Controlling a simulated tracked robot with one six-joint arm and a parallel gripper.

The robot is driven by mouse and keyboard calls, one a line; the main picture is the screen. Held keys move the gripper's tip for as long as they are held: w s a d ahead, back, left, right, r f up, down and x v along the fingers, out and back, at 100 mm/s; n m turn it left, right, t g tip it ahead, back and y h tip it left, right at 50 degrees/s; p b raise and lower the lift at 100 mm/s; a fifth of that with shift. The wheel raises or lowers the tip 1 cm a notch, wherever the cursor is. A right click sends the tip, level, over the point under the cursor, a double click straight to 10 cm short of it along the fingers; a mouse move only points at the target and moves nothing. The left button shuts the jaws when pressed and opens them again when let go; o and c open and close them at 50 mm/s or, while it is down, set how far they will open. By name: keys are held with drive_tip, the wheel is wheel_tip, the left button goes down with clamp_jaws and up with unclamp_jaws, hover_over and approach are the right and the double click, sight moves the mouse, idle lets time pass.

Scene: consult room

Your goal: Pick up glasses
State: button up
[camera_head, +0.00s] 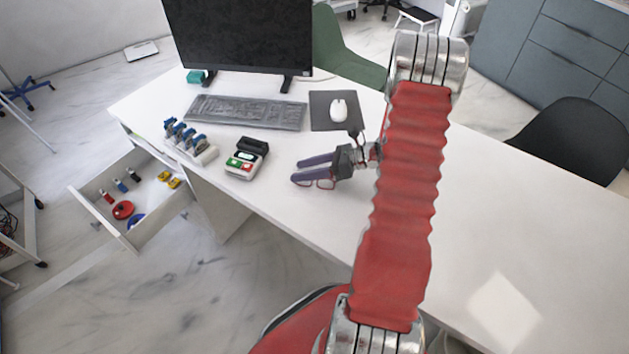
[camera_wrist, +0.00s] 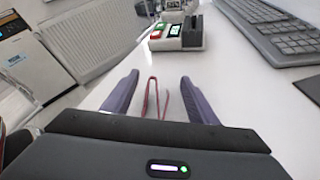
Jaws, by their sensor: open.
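The glasses (camera_head: 326,183) have a thin dark red frame and lie on the white desk near its front edge. In the wrist view the red frame (camera_wrist: 151,97) shows between the two fingers, with its near part hidden behind the gripper body. My gripper (camera_head: 296,171) is low over the desk, with its purple-grey fingers pointing left around the glasses. In the wrist view my gripper (camera_wrist: 158,80) is open, with a gap between each finger and the frame. I cannot tell whether the fingers touch the desk.
A small device with red and green keys (camera_head: 243,163) stands left of the fingertips. A blue-topped rack (camera_head: 190,140), keyboard (camera_head: 246,112), mouse pad (camera_head: 322,111) and monitor (camera_head: 240,35) are behind. An open drawer (camera_head: 150,226) juts out at left. The desk's right side is clear.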

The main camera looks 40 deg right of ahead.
clamp_jaws()
idle(0.7)
